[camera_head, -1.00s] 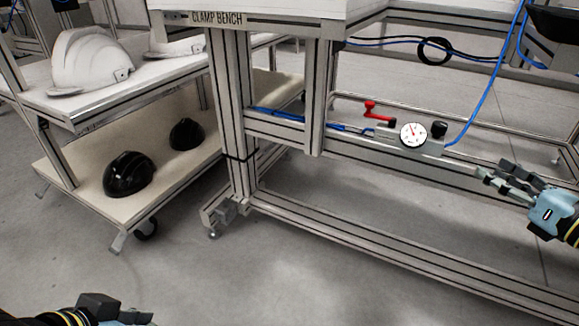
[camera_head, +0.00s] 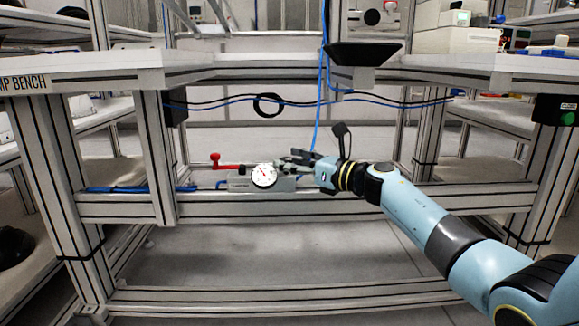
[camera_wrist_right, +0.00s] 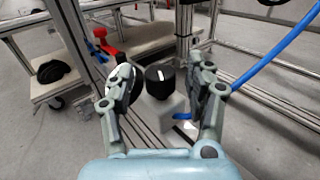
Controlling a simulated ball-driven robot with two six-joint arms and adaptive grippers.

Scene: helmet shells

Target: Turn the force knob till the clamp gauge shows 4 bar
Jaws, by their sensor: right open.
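The force knob (camera_wrist_right: 160,78) is a black cylinder with a white mark on top, seen in the right wrist view between my open fingers, with space on both sides. In the head view my gripper hides most of it. The clamp gauge (camera_head: 264,175) is a white round dial with a red needle; its numbers are too small to read. In the right wrist view the gauge (camera_wrist_right: 122,84) is partly hidden behind my left-hand finger. My right gripper (camera_wrist_right: 160,88) is open around or just short of the knob, and it also shows in the head view (camera_head: 296,157). My left gripper is out of view.
A red lever valve (camera_head: 216,160) stands left of the gauge on the same rail. A blue hose (camera_head: 318,105) hangs down behind my right gripper. The bench top (camera_head: 240,68) runs above, with aluminium posts on both sides. The space under the rail is clear.

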